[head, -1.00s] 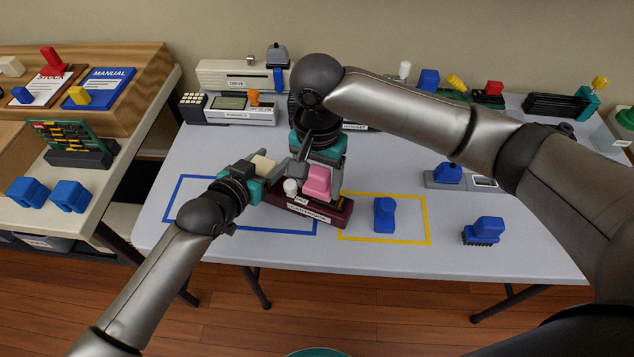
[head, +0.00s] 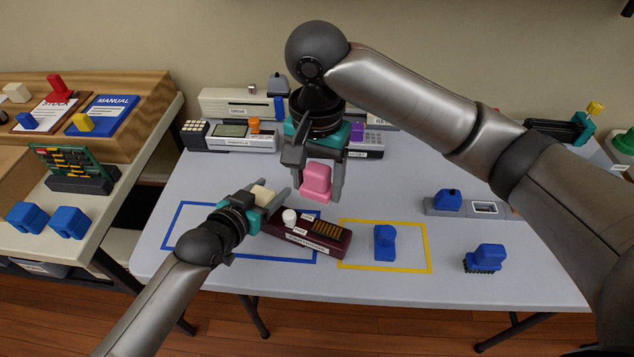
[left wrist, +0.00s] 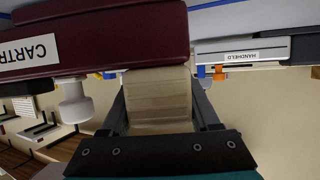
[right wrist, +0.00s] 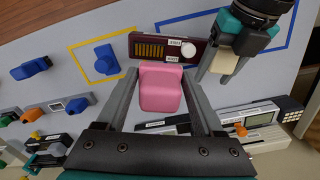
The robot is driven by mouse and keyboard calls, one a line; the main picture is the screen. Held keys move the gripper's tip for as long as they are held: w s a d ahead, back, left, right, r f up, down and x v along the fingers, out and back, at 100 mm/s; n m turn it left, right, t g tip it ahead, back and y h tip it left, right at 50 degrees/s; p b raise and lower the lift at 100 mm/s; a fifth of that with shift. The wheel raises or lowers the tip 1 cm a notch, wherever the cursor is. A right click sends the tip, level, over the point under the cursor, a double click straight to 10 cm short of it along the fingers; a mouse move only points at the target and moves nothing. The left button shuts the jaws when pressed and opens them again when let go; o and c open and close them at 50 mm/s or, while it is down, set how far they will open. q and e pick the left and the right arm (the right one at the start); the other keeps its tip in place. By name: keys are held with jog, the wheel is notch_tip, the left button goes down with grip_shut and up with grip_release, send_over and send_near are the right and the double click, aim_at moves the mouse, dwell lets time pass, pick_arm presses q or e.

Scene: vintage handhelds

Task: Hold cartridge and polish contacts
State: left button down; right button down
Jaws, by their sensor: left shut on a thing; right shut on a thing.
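The dark maroon cartridge (head: 308,236) lies on the table, partly over the blue outlined area, with gold contacts (head: 330,229) at its right end and a white knob (head: 290,216) on top. My left gripper (head: 276,197) is shut on a cream block (left wrist: 158,95) at the cartridge's left end. The cartridge fills the upper left of the left wrist view (left wrist: 95,35). My right gripper (head: 320,180) is shut on a pink block (head: 316,180), held above and behind the cartridge, apart from it. The pink block also shows in the right wrist view (right wrist: 161,90).
A blue block (head: 385,240) stands inside the yellow outline (head: 428,250). A blue brush (head: 486,258) is to the right, and a grey tray with a blue block (head: 448,200) lies behind it. Handheld devices (head: 235,135) line the back.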

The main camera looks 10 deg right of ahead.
pick_arm(q)
jog(key=shift+c, duration=0.2)
grip_release()
dwell(0.3)
jog(key=v, duration=1.2)
